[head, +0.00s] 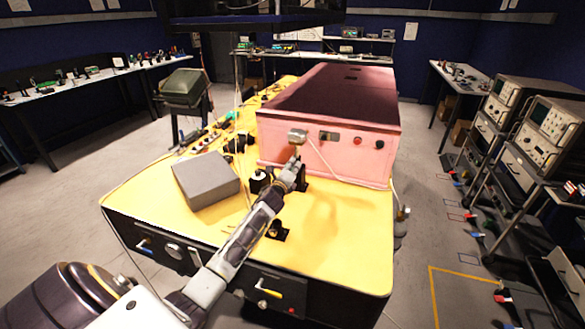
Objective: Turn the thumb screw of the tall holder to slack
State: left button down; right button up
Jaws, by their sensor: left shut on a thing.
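My left gripper (295,163) is at the end of my left arm, which reaches in from the lower left over the yellow tabletop. It is at the tall holder (298,136), whose pale metal head shows just above the fingertips, in front of the pink box. The gripper is shut on a small part of this holder, which appears to be its thumb screw. The screw is hidden by the fingers, so its turn cannot be seen. The holder's post is mostly hidden behind the gripper. My right gripper is not in view.
The pink box (335,155) stands close behind the holder. A grey block (205,180) lies to the left. A short dark holder (261,180) and a small black mount (277,231) stand near the arm. The yellow tabletop (345,240) is clear at the front right.

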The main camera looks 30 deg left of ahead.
pick_arm(q)
jog(key=shift+a+r+n, duration=0.1)
jog(key=shift+a+n, duration=0.05)
jog(key=shift+n, duration=4.85)
jog(key=c, duration=1.4)
grip_release()
jog(key=shift+o, duration=0.2)
jog(key=shift+s, duration=0.1)
